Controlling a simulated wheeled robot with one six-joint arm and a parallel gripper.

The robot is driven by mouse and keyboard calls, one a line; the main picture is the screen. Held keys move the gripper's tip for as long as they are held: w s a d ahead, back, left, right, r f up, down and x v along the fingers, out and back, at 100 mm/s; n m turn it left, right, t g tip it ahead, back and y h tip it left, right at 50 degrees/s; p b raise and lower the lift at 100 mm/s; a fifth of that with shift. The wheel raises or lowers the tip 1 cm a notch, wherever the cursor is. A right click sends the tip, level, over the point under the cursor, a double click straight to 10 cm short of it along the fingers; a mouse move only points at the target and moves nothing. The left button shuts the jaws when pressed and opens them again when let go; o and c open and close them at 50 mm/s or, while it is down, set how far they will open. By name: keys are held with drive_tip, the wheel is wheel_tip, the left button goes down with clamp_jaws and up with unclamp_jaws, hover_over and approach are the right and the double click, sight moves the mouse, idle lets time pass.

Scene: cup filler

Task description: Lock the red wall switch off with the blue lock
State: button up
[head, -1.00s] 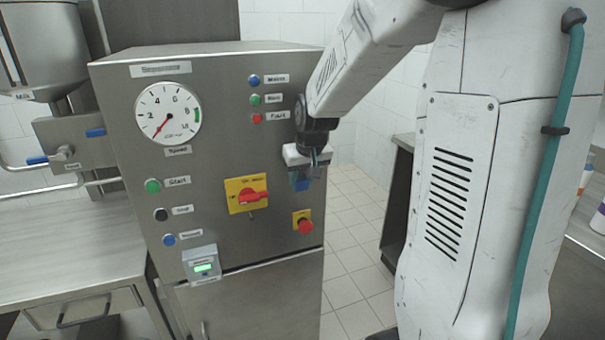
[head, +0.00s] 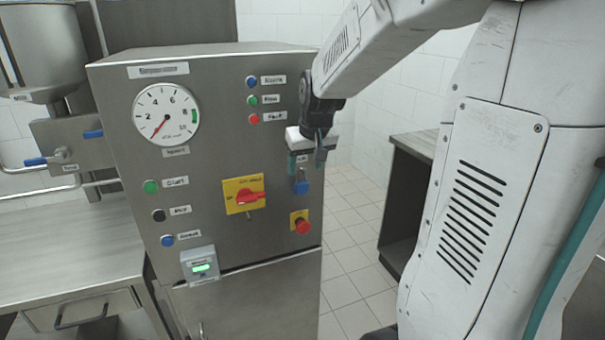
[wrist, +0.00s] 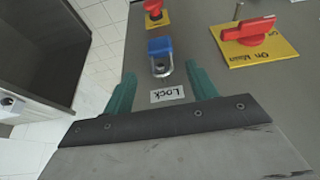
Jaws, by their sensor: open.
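The red wall switch (head: 250,198) is a rotary handle on a yellow plate on the steel panel, its handle lying roughly sideways. It also shows at the upper right of the wrist view (wrist: 248,32). The blue lock (head: 302,187) hangs on the panel to the right of the switch, under a label reading "Lock". In the wrist view the lock (wrist: 160,47) shows its blue body and metal shackle. My gripper (head: 307,165) is open and empty just above the lock. Its teal fingers (wrist: 160,70) lie either side of the shackle's line, apart from it.
A red emergency button (head: 302,224) on a yellow plate sits below the lock. A pressure gauge (head: 166,114), labelled buttons and a small box with a green display (head: 200,265) share the panel. A dark open cabinet (head: 408,190) stands to the right, with tiled floor between.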

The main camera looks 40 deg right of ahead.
drive_tip(key=shift+s+a+r, duration=0.1)
drive_tip(key=shift+s+r, duration=0.1)
drive_tip(key=shift+r, duration=0.35)
drive_tip(key=s+a+n+g, duration=0.1)
drive_tip(key=s+a, duration=0.4)
drive_tip(key=s, duration=0.3)
drive_tip(key=s+a+n+g, duration=0.1)
drive_tip(key=s+a, duration=0.5)
drive_tip(key=s, duration=0.3)
drive_tip(key=s+a+r+n+g+y, duration=0.1)
drive_tip(key=s+a, duration=0.4)
drive_tip(key=s, duration=0.3)
drive_tip(key=shift+s+a, duration=0.3)
drive_tip(key=shift+o, duration=0.4)
drive_tip(key=shift+d+r, duration=0.1)
